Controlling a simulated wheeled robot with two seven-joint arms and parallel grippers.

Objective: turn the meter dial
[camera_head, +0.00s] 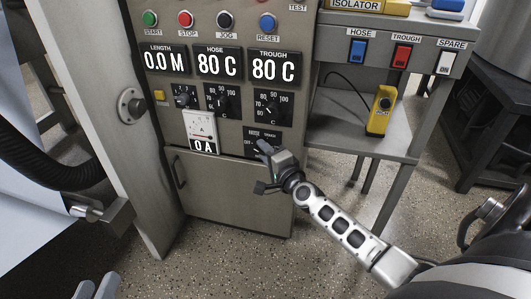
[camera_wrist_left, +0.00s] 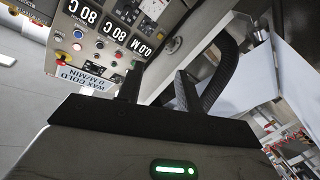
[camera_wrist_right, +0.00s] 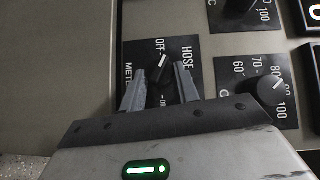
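The meter dial is a small black knob (camera_wrist_right: 158,78) on a black plate (camera_wrist_right: 140,52) marked METER, HOSE and OFF in the right wrist view. Its white mark points toward OFF. My right gripper (camera_wrist_right: 160,80) is open, with one finger on each side of the knob and slim gaps seeming to remain. In the head view my right gripper (camera_head: 265,150) covers much of this plate, at the panel's lower right. The meter (camera_head: 201,131) to its left reads 0 A. My left gripper (camera_head: 96,287) is open and empty at the bottom left; its fingers also show in the left wrist view (camera_wrist_left: 158,88).
Temperature dials (camera_head: 272,107) sit just above, below displays reading 0.0 M, 80 C and 80 C. A side shelf (camera_head: 350,135) holds a yellow device (camera_head: 381,112). A black hose (camera_head: 50,165) runs at left. The cabinet door (camera_head: 225,195) below is clear.

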